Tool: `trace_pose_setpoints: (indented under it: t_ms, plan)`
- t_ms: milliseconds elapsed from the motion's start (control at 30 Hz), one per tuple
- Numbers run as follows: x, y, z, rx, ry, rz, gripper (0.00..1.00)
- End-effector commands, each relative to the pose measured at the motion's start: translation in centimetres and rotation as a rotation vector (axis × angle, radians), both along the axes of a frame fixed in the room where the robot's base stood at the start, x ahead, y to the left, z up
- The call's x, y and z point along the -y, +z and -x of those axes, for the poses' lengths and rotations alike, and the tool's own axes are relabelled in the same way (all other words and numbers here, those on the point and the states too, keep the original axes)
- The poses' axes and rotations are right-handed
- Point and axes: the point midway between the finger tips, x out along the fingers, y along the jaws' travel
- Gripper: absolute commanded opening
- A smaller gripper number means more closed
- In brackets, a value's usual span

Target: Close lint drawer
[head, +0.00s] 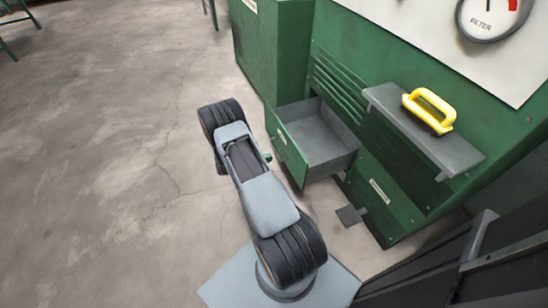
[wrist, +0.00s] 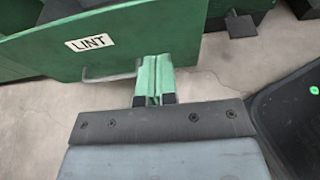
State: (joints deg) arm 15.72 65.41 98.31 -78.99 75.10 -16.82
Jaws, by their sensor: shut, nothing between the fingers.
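The lint drawer (head: 325,134) is pulled out of the green machine and shows its empty grey inside in the head view. Its green front panel (wrist: 160,42) fills the top of the wrist view, with a white LINT label (wrist: 90,42) and a thin metal handle (wrist: 108,78) at its lower edge. My gripper (wrist: 153,60) has its pale green fingers together with nothing between them. The fingertips overlap the panel just right of the handle; I cannot tell whether they touch it. In the head view my gripper (head: 267,157) is a small green tip beside the drawer front, mostly hidden by my arm.
A grey shelf (head: 400,117) with a yellow handle-shaped object (head: 430,110) juts out right of the drawer. A lower green panel (head: 380,192) sits beneath it. A small dark pedal-like plate (head: 350,216) lies near the floor. The concrete floor (head: 100,150) to the left is clear.

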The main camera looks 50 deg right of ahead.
Motion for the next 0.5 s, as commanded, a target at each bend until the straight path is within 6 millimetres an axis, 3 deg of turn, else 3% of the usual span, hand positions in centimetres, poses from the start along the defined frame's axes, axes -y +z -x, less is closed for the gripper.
trace_pose_setpoints:
  t_ms: [500]
  plan:
    - [8.3, -2.6, 3.5, 0.002, -0.005, -0.001, 0.0]
